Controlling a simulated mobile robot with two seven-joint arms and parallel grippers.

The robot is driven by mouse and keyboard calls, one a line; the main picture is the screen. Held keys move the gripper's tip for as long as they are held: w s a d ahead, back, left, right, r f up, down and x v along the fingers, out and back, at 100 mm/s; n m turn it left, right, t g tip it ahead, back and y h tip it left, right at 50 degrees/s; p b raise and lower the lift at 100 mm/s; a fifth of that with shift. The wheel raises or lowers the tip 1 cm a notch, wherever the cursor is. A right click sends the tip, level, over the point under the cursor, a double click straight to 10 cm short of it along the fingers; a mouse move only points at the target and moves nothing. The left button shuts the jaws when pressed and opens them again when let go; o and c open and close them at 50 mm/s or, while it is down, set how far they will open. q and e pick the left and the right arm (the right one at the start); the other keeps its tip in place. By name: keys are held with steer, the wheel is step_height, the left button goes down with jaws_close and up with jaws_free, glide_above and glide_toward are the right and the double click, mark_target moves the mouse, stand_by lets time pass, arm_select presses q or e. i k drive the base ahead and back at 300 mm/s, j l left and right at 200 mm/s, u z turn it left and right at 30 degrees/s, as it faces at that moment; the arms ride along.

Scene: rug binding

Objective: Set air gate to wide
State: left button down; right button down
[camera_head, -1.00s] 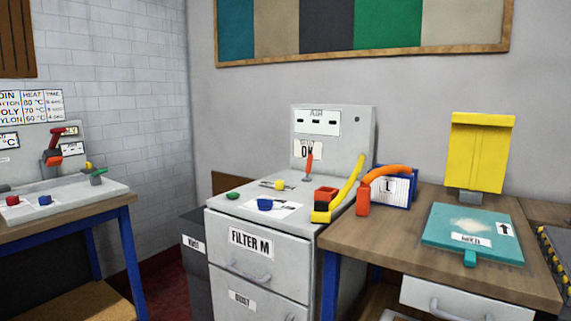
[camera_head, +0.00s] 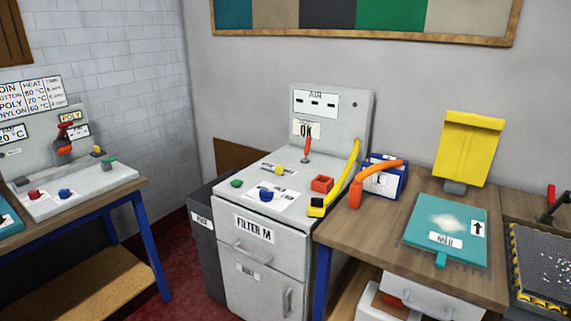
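The grey machine (camera_head: 267,279) labelled FILTER M stands in the middle of the view. Its upright back panel carries a sign (camera_head: 316,102) that reads AIR, with several dark marks on it. A card (camera_head: 305,129) below it reads OK. An orange-handled lever (camera_head: 307,148) stands nearly upright at the foot of the panel. I cannot make out a marking for wide. Green (camera_head: 237,183), yellow (camera_head: 280,170) and blue (camera_head: 266,194) knobs sit on the machine's top. Neither of my grippers is in view.
A wooden bench (camera_head: 381,227) adjoins on the right, with a teal pad (camera_head: 464,217). Another bench (camera_head: 101,202) stands left; red floor (camera_head: 187,277) lies between.

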mark_target(280, 169)
steer(key=z, duration=0.55)
steer(key=i+j+z, duration=0.25)
steer(key=j+z, duration=0.2)
steer(key=i+j+z, duration=0.1)
steer(key=j+z, duration=0.15)
steer(key=j, duration=0.15)
steer(key=i+j, duration=0.1)
steer(key=j, duration=0.45)
steer(key=i+j+z, duration=0.15)
steer(key=j, duration=1)
steer(key=i+z, duration=0.05)
